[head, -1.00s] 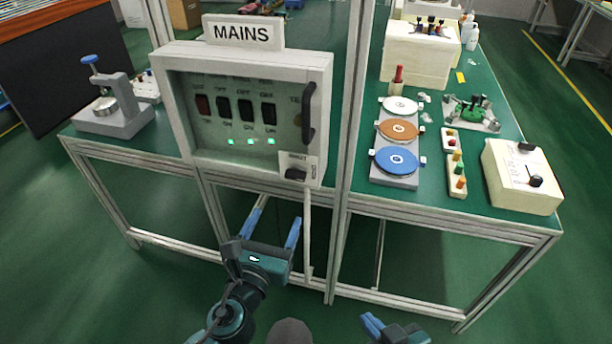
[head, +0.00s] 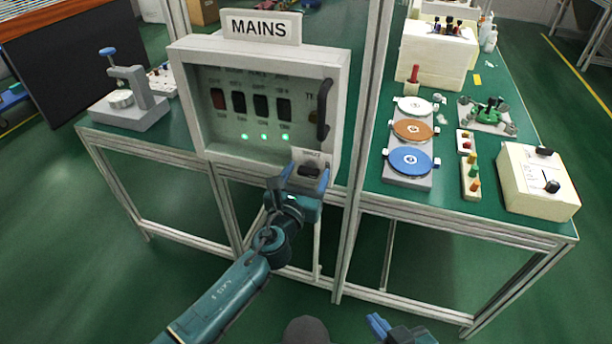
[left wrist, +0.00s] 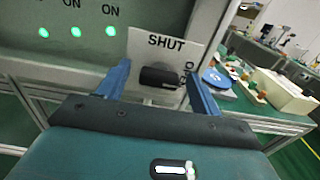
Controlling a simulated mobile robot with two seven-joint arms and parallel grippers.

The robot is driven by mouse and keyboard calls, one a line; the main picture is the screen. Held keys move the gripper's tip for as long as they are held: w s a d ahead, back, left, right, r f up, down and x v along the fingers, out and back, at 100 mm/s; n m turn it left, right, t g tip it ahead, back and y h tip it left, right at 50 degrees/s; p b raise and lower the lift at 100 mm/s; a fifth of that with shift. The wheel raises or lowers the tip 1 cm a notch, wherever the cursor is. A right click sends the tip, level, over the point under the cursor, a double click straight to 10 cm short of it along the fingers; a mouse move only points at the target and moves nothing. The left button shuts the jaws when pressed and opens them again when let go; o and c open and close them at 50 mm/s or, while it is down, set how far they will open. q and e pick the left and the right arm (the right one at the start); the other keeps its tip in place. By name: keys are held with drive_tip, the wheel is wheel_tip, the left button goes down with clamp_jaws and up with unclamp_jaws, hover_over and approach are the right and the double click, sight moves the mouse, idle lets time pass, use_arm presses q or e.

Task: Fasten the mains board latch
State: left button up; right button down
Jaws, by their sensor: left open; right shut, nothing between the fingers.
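The mains board (head: 190,105) is a white box on the frame under a MAINS sign, with a clear cover and a black handle (head: 323,109) at its right. Its latch is a black knob (head: 311,170) on a white plate at the lower right corner. In the left wrist view the latch knob (left wrist: 160,77) lies crosswise, below the word SHUT; a second word at its right is partly hidden. My left gripper (head: 303,178) is open, its blue fingers either side of the knob, contact unclear. My right gripper (head: 378,326) is shut and empty, low at the bottom edge.
Three green lamps glow below the board's switches. A metal post (head: 362,150) stands just right of the board. Right of it, the green bench holds coloured discs (head: 409,160) and a cream control box (head: 535,185). A press (head: 130,95) stands at the left.

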use_arm(q)
drive_tip(key=c, duration=1)
use_arm(e)
drive_tip(key=shift+a, duration=0.15)
use_arm(q)
drive_tip(key=shift+n, duration=0.4)
drive_tip(key=n+b, duration=0.1)
drive_tip(key=n, duration=0.2)
drive_tip(key=shift+a+n, duration=0.1)
drive_tip(key=shift+n, duration=0.3)
drive_tip(key=n+b, duration=0.1)
drive_tip(key=n, duration=0.3)
drive_tip(key=shift+f, duration=0.1)
drive_tip(key=n+b, duration=0.1)
drive_tip(key=n, duration=0.4)
drive_tip(key=shift+a+f+n, duration=0.1)
drive_tip(key=shift+n, duration=1.9)
use_arm(e)
drive_tip(key=shift+w+a+f+m, duration=0.15)
drive_tip(key=shift+f+m, duration=0.15)
drive_tip(key=shift+f, duration=0.4)
use_arm(q)
drive_tip(key=shift+n, duration=0.3)
drive_tip(key=o, duration=1)
use_arm(e)
drive_tip(key=shift+f, duration=0.1)
